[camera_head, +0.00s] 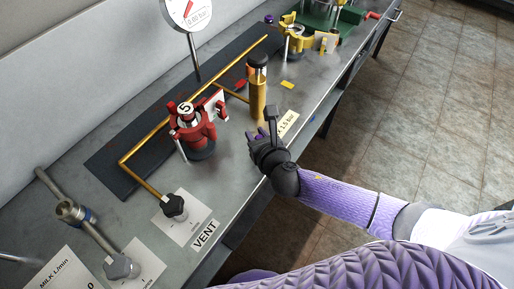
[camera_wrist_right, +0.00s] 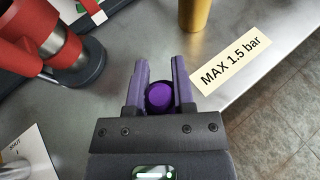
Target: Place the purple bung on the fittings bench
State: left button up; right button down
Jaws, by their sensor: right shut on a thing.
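The purple bung (camera_wrist_right: 159,95) is round and dark purple, and it sits between the two purple fingers of my right gripper (camera_wrist_right: 160,85) in the right wrist view. The right gripper also shows in the head view (camera_head: 256,137), shut on the bung, over the front part of the grey metal bench (camera_head: 232,178). The bung is mostly hidden by the gripper in the head view. I cannot tell whether the bung touches the bench top. My left gripper is not in view.
A red fitting marked 5 (camera_head: 194,130) stands left of my right gripper. A brass cylinder with a black top (camera_head: 257,95) stands behind it. A "MAX 1.5 bar" label (camera_wrist_right: 230,61) lies beside it. Yellow and green fittings (camera_head: 318,20) stand at the far end.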

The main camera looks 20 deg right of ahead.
notch_tip(320, 180, down, 4)
jog(key=shift+r+b, duration=0.2)
jog(key=shift+b, duration=0.75)
jog(key=shift+r, duration=0.25)
jog(key=c, duration=0.9)
grip_release()
jog(key=shift+f, duration=0.2)
jog(key=o, duration=0.4)
jog(key=shift+r, duration=0.15)
